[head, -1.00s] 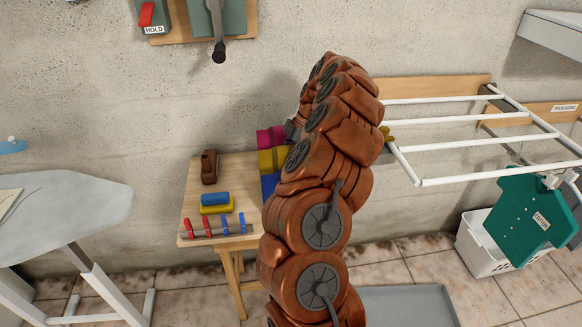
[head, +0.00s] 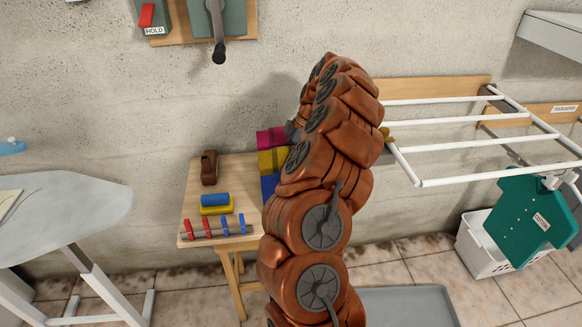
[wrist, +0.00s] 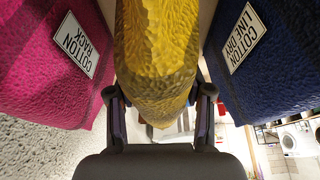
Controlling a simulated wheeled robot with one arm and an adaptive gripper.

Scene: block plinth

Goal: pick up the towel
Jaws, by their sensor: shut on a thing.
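A yellow towel (wrist: 158,50) with a rough weave fills the middle of the wrist view. My gripper (wrist: 160,95) is shut on it, one finger at each side. A pink towel (wrist: 45,60) with a "COTTON RACK" label is to the left. A blue towel (wrist: 262,60) with a "COTTON LINE DRY" label is to the right. In the head view, the pink (head: 270,138), yellow (head: 270,161) and blue (head: 269,186) towels show in part at the back of a small wooden table (head: 192,190). My arm hides their other parts and my gripper there.
On the table are a brown object (head: 209,168), a blue and yellow block (head: 215,203) and a rod with red and blue clips (head: 216,227). An ironing board (head: 75,210) stands left. A white drying rack (head: 470,182) and a laundry basket (head: 478,250) are right.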

